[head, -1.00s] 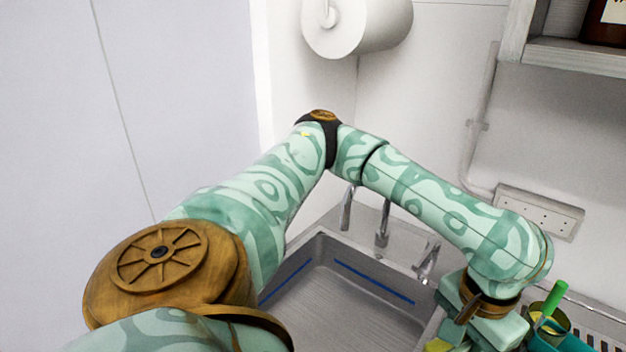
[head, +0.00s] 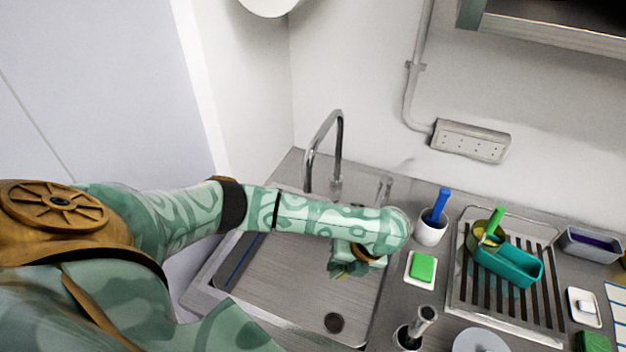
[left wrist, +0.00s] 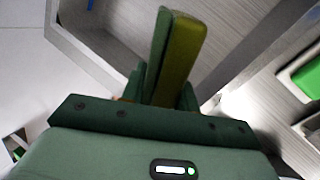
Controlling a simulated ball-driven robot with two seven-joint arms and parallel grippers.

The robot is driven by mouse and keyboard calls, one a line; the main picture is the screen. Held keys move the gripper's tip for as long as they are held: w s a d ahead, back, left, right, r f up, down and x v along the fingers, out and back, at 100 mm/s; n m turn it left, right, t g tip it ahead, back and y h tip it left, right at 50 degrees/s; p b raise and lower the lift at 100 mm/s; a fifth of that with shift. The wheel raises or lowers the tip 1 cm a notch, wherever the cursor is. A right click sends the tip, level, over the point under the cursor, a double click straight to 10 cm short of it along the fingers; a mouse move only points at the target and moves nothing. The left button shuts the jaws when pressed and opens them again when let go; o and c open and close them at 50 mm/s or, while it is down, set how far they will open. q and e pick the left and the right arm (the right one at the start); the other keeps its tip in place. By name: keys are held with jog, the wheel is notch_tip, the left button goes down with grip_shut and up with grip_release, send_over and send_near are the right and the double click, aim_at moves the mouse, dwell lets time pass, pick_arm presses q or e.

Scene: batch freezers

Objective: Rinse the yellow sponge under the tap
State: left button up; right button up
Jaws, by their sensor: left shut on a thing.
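My left gripper (head: 350,270) hangs over the right part of the steel sink basin (head: 300,262). It is shut on the yellow sponge (left wrist: 183,58), which shows in the left wrist view as an olive-yellow block with a dark green layer along its left side. It stands out between the fingers (left wrist: 160,92). In the head view my own wrist and hand hide most or all of the sponge. The curved chrome tap (head: 338,130) stands behind the sink, behind and left of my gripper. No water shows at its spout. My right gripper is out of view.
Right of the sink are a green sponge (head: 423,267) on a white dish, a white pot (head: 431,232) with a blue-handled brush, and a drying rack (head: 465,300) with a teal scoop (head: 512,266). A drain (head: 334,323) lies in the basin floor. A wall stands behind.

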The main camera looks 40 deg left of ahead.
pick_arm(q)
jog(key=s+a+f+m+t+y+p, duration=0.1)
jog(key=s+a+f+m+t+p, duration=0.15)
jog(key=s+f+m, duration=0.35)
jog(key=w+a+m+b, duration=0.1)
jog(key=w+a+b, duration=0.2)
jog(key=a+b, duration=0.2)
jog(key=w+a+f+m+t+b, duration=0.1)
jog(key=w+a+b, duration=0.3)
jog(key=a+b, duration=0.2)
jog(key=shift+a, duration=1.4)
jog(key=shift+s, duration=0.1)
jog(key=s+d+p, duration=0.4)
jog(key=d+p, duration=0.3)
jog(key=d, duration=0.1)
